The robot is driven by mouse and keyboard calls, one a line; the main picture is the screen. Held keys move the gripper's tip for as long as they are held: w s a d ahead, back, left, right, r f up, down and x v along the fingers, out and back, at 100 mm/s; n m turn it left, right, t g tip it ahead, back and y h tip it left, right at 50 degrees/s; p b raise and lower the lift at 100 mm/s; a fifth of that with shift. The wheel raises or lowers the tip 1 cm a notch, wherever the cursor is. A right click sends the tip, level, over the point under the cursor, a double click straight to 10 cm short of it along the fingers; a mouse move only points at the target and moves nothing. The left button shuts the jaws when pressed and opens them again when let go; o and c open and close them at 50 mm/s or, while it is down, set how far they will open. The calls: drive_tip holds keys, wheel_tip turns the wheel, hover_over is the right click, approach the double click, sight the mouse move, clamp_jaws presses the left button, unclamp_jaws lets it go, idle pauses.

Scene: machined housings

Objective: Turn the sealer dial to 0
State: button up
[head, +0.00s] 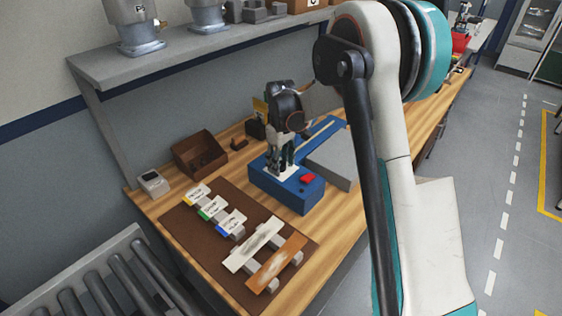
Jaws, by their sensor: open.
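The blue sealer (300,197) stands on the wooden workbench, with a long blue arm running back beside a grey block. A red button (307,178) and a white plate sit on its top front. My gripper (282,168) points down over the white plate, with its dark fingers open. The fingers hide most of the plate. I cannot make out the dial or its setting, and I cannot tell whether the fingers touch anything.
A brown mat (173,207) at the front left bears several labelled tags and two plates on grey blocks. A brown bin (186,160) and a small grey device (152,183) stand behind it. A grey shelf (180,55) overhangs the bench. A roller conveyor (60,290) is at lower left.

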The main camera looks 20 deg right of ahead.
wheel_tip(320, 180, up, 12)
idle(0.6)
